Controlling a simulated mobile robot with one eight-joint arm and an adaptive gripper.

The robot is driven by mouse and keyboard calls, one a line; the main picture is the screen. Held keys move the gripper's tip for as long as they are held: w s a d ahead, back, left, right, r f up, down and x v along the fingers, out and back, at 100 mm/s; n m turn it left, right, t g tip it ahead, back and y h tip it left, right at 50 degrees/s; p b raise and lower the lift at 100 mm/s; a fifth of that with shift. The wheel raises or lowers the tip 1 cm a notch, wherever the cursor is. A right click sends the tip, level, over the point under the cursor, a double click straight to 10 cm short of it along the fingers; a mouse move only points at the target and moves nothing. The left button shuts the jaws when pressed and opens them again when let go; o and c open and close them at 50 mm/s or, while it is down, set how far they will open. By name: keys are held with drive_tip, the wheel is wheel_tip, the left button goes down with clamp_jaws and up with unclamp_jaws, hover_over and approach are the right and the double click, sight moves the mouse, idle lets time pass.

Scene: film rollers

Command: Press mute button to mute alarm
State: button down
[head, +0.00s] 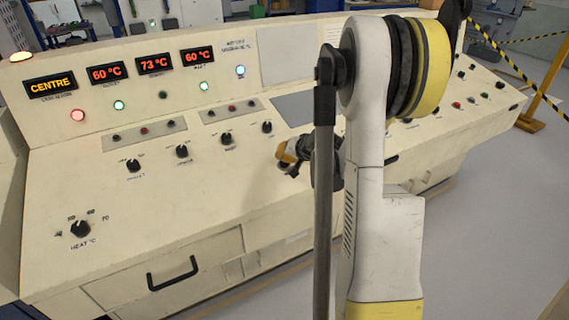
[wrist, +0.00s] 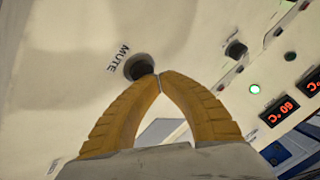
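The mute button (wrist: 139,67) is a dark round button beside the printed word MUTE in the wrist view. My gripper (wrist: 159,76) has two yellow-orange fingers with their tips together and nothing visible between them. The tips overlap the lower right edge of the button in the wrist view; I cannot tell whether they touch it. In the head view my gripper (head: 284,153) is low over the sloped panel, right of the row of knobs. My arm hides the button there.
The cream console (head: 130,225) has several black knobs, such as the heat knob (head: 80,229). Its upright back carries red displays (head: 107,73) and lit lamps, including a red lamp (head: 78,115). Drawers with a black handle (head: 173,274) are in front. Grey floor is open at right.

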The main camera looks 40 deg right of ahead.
sight(285, 165)
drive_tip(key=shift+w+f+b, duration=0.1)
drive_tip(key=shift+f+b, duration=0.3)
drive_tip(key=shift+f, duration=0.05)
idle(0.4)
drive_tip(key=shift+r, duration=0.1)
drive_tip(key=shift+s+r+p, duration=0.2)
drive_tip(key=shift+r+p, duration=0.4)
drive_tip(key=shift+r, duration=0.15)
drive_tip(key=shift+s+a+r+p, duration=0.1)
drive_tip(key=shift+s+r+p, duration=0.1)
drive_tip(key=shift+r+p, duration=0.55)
drive_tip(key=shift+s+r+p, duration=0.2)
drive_tip(key=shift+r+p, duration=0.2)
drive_tip(key=shift+r, duration=0.5)
drive_tip(key=shift+s+a+r+p, duration=0.1)
drive_tip(key=shift+s+r+p, duration=0.1)
drive_tip(key=shift+r+p, duration=0.55)
